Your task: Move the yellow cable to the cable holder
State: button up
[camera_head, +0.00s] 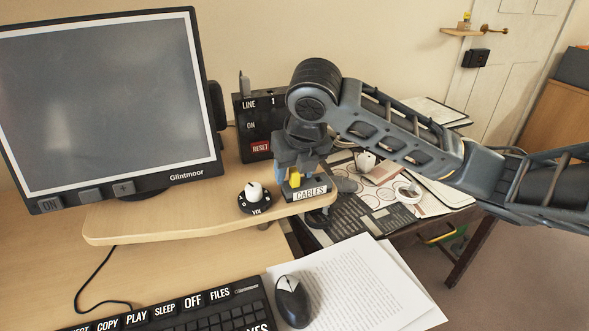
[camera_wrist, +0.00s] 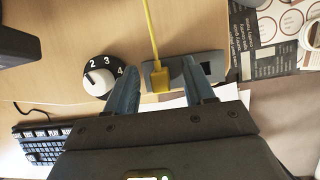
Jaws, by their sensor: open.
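The yellow cable's plug (camera_head: 295,180) is at the cable holder (camera_head: 310,194), a dark block labelled CABLES at the right end of the raised wooden shelf. In the wrist view the yellow plug (camera_wrist: 159,80) overlaps the left part of the grey holder (camera_wrist: 209,66), and its cord runs up out of the picture. I cannot tell how deep the plug sits in it. My gripper (camera_head: 297,166) is just above the holder. Its two blue-grey fingers (camera_wrist: 160,88) are open, one on each side of the plug, with gaps visible.
A volume knob (camera_head: 254,197) stands left of the holder. A black box with a RESET label (camera_head: 260,147) is behind it, and a monitor (camera_head: 110,100) at left. A keyboard (camera_head: 185,312), mouse (camera_head: 292,300) and papers (camera_head: 350,285) lie below the shelf.

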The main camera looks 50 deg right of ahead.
jog(key=v, duration=0.7)
jog(key=shift+r+p, duration=0.35)
jog(key=shift+r, duration=0.05)
jog(key=shift+a, duration=0.1)
